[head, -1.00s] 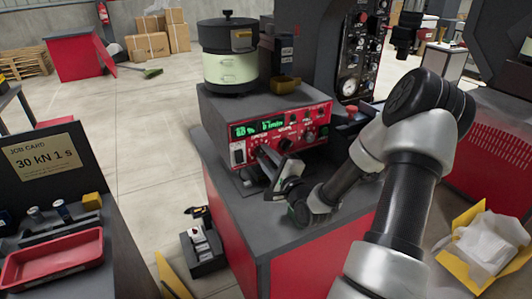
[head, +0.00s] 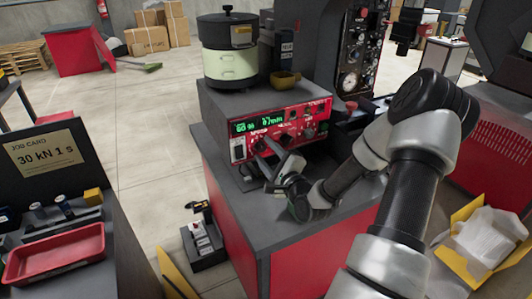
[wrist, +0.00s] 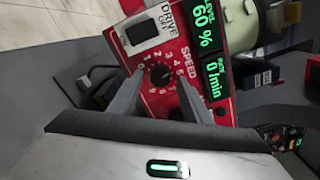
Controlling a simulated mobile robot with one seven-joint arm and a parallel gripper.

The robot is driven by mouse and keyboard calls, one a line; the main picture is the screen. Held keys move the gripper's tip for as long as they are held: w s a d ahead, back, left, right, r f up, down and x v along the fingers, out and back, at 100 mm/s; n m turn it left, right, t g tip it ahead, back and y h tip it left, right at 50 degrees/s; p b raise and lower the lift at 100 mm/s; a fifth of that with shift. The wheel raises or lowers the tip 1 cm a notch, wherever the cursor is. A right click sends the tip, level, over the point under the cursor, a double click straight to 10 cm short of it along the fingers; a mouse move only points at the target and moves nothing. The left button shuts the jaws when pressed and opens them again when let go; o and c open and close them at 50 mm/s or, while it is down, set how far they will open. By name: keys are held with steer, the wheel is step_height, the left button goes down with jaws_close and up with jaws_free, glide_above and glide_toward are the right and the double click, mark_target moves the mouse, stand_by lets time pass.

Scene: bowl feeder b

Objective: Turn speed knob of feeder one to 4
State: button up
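The feeder control box (head: 265,100) has a red front panel with a green display and several dark knobs. In the wrist view, the black speed knob (wrist: 159,73) sits on the red panel beside the word SPEED, ringed by white numbers. Its pointer is too small to read surely. My gripper (wrist: 160,86) is open, with one finger on each side of the knob and gaps visible; I cannot tell how deep the fingertips reach. In the head view, my gripper (head: 270,146) is at the panel's left part and hides some of it.
Green displays (wrist: 208,28) read 60 % and 0 /min. A drive switch (wrist: 142,32) lies close to the knob. The grey bench top (head: 240,205) before the panel is mostly clear.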

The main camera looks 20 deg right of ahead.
steer(key=shift+s, duration=0.1)
steer(key=s+p, duration=0.3)
steer(key=s, duration=1.4)
steer(key=shift+d, duration=0.3)
